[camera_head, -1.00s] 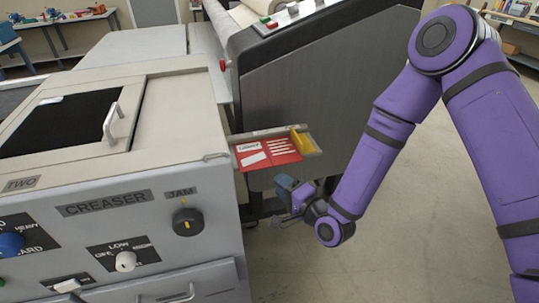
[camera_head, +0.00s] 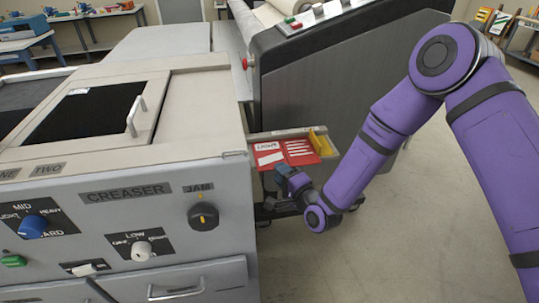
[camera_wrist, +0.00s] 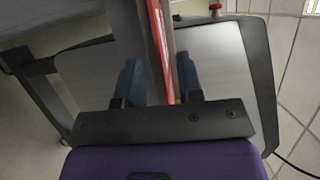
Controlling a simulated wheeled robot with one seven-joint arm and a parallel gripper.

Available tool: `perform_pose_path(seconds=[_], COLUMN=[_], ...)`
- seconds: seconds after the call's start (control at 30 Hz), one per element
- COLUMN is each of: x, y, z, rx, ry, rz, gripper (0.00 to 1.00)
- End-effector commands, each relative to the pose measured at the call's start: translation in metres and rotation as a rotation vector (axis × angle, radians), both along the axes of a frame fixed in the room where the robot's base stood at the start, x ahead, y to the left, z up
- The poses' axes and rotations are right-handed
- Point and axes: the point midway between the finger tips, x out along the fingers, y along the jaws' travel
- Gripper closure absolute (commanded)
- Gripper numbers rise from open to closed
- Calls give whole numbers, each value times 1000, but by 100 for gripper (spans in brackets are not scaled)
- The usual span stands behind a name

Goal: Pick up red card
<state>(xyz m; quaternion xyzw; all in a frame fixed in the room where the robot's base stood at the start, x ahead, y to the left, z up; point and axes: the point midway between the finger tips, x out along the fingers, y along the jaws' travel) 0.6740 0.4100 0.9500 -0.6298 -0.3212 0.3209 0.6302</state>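The red card (camera_head: 281,154) lies open on a small ledge (camera_head: 295,133) between the creaser and the dark machine. It looks like two red panels with white labels and lines. My gripper (camera_head: 288,180) is just below and in front of the card's near edge. In the wrist view, the card (camera_wrist: 160,45) shows nearly edge-on as a thin red strip. The two blue fingers of my gripper (camera_wrist: 159,82) stand apart on either side of that strip, with gaps visible. I cannot tell whether either finger touches it.
A yellow piece (camera_head: 320,142) stands at the right end of the ledge. The grey creaser (camera_head: 140,190) is close on the left, and the dark machine (camera_head: 330,80) rises behind. Open floor (camera_head: 420,240) lies to the right.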

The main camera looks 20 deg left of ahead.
Motion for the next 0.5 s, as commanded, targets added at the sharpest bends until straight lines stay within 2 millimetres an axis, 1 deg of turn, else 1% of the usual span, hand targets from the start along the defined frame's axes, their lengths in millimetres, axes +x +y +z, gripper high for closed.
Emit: perform_pose_path(seconds=[0.03,0.13,0.4,0.43,0.47,0.5], x=[4,9,11,11,11,11], y=[6,13,15,15,15,15], z=[0,1,0,0,0,0], rx=[0,1,0,0,0,0], ry=[-1,-2,0,0,0,0], rz=[1,0,0,0,0,0], gripper=[66,66,66,68,75,84])
